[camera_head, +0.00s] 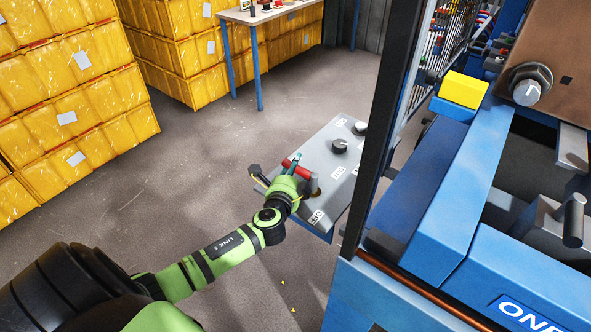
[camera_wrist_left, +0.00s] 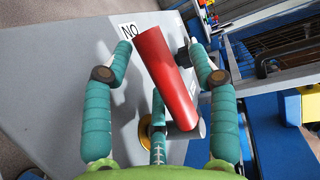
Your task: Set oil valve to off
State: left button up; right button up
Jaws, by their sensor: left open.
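The oil valve shows as a red lever handle (camera_head: 299,169) on a grey control panel (camera_head: 318,150) in the head view. In the left wrist view the red handle (camera_wrist_left: 168,78) fills the middle, with a grey pivot and a brass-coloured base below it. My left gripper (camera_wrist_left: 160,48) is open, with two teal fingers on either side of the handle and a third finger beneath. Gaps show between the handle and both side fingers. A white label (camera_wrist_left: 129,31) near the left fingertip appears to read ON upside down. In the head view my left gripper (camera_head: 280,174) is at the panel's near end.
Black knobs (camera_head: 339,146) and small labels sit farther along the panel. A dark post and blue machine (camera_head: 450,190) stand close on the right. Stacked yellow containers (camera_head: 75,110) and a table (camera_head: 262,12) are at the back. Open floor (camera_head: 190,165) lies left of the panel.

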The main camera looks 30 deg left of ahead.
pick_arm(q)
jog(key=c, duration=1)
grip_shut()
jog(key=shift+s+d+f+n+g+y+b, duration=0.1)
jog(key=shift+s+n+g+y+b, duration=0.25)
jog(key=shift+n+y, duration=0.3)
jog(key=shift+s+d+n+g+y+b, duration=0.15)
jog(key=shift+s+n+g+y, duration=0.1)
jog(key=shift+n+g+y, duration=0.4)
jog(key=shift+s+a+f+n+g+y+b, duration=0.1)
jog(key=shift+s+n+g+y+b, duration=0.2)
jog(key=shift+y, duration=0.5)
jog(key=shift+s+d+r+n+g+y+b, duration=0.1)
jog(key=shift+s+n+g+y+b, duration=0.3)
jog(key=shift+n+y, duration=0.3)
jog(key=shift+s+d+r+n+g+y+b, duration=0.1)
jog(key=shift+s+n+g+y+b, duration=0.15)
jog(key=shift+n+g+y, duration=0.35)
pick_arm(e)
jog(key=shift+s+d+f, duration=0.1)
jog(key=shift+s+f, duration=0.25)
jog(key=shift+f, duration=0.45)
jog(key=shift+s+f, duration=0.3)
jog(key=shift+f, duration=0.45)
pick_arm(q)
jog(key=o, duration=1)
grip_release()
